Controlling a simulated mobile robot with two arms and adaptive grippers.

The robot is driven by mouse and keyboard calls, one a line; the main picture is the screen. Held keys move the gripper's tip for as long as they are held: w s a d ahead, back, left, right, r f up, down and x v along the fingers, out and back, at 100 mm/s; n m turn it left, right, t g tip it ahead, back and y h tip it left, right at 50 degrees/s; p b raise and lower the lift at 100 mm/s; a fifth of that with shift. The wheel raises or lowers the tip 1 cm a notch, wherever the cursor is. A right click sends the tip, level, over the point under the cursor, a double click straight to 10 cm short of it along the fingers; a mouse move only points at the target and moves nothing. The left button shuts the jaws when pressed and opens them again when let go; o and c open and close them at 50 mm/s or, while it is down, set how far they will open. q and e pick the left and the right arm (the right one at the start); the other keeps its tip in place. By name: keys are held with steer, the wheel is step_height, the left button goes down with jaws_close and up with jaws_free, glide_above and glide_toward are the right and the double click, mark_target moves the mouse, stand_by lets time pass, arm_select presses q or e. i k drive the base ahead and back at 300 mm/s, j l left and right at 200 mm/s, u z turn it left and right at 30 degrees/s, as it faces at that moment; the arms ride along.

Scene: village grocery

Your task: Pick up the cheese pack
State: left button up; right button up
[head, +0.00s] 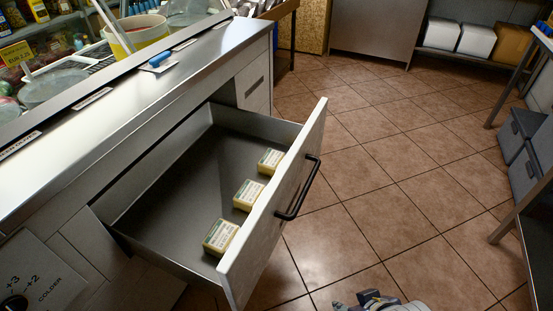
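Three yellow-and-white cheese packs lie along the front side of an open drawer (165,195) in the counter. The nearest pack (220,237) is low in the head view, the middle pack (249,195) is beyond it, and the far pack (270,161) is the farthest. All three are apart from each other. Part of a gripper (378,301), seemingly my right one, shows at the bottom edge, outside the drawer and right of its front. Its fingers are mostly cut off, so its opening does not show. My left gripper is not in view.
The drawer front (275,200) has a black bar handle (298,188). The steel countertop (150,85) overhangs the drawer's back. A yellow tub (137,36) stands behind it. Grey crates (522,140) and shelving stand at right. The tiled floor (400,150) between is clear.

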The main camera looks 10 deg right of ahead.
mark_target(248, 196)
steer(key=k+j+u, duration=0.15)
steer(key=u, duration=0.25)
steer(key=k+j+u, duration=0.25)
steer(key=u, duration=0.2)
steer(key=k+j+u, duration=0.2)
steer(key=u, duration=0.2)
